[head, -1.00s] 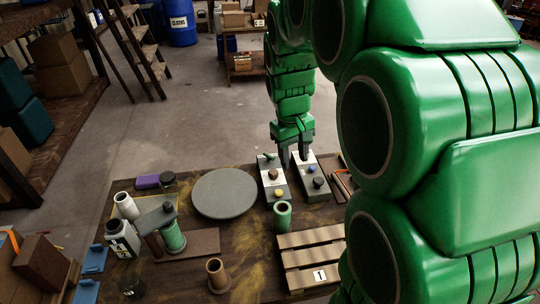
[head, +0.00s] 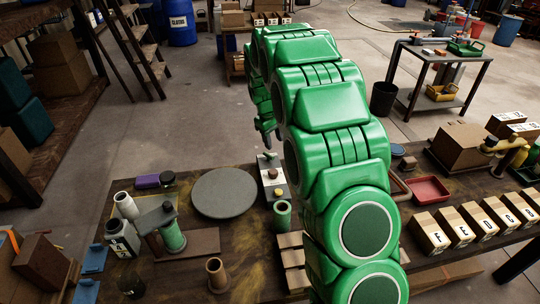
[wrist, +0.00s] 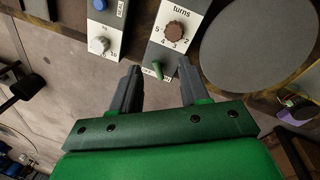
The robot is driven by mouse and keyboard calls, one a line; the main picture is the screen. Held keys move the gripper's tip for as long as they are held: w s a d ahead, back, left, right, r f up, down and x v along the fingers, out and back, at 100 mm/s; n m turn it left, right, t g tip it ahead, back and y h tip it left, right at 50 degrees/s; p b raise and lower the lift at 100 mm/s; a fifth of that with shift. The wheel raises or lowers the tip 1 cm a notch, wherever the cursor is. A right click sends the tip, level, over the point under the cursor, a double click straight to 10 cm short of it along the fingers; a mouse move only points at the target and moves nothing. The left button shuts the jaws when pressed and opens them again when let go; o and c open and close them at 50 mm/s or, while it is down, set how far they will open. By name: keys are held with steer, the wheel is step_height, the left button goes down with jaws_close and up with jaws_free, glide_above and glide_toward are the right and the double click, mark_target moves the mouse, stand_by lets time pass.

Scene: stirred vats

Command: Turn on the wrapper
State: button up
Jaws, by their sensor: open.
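The grey-and-white control box marked "turns" (wrist: 182,18) has a brown dial (wrist: 175,31) and a small green lever (wrist: 157,69) at its near end. Small lettering beside the lever is too small to read surely. In the head view this box (head: 268,185) stands beside the round grey turntable (head: 224,193), which also shows in the wrist view (wrist: 262,48). My gripper (wrist: 159,88) is open and empty, its two fingers on either side of the lever in the picture. I cannot tell the height gap.
A second control box with a white dial (wrist: 100,44) and blue button stands left of the first in the wrist view.

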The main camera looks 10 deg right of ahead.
steer(key=n, duration=0.1)
glide_above(270, 156)
steer(key=a, duration=0.1)
step_height(270, 156, down, 7)
steer(key=shift+d+f, duration=0.25)
steer(key=shift+f, duration=1.65)
steer(key=shift+d+f, duration=0.2)
steer(key=shift+f, duration=1.65)
steer(key=shift+c, duration=0.2)
steer(key=shift+t, duration=0.3)
jaws_close()
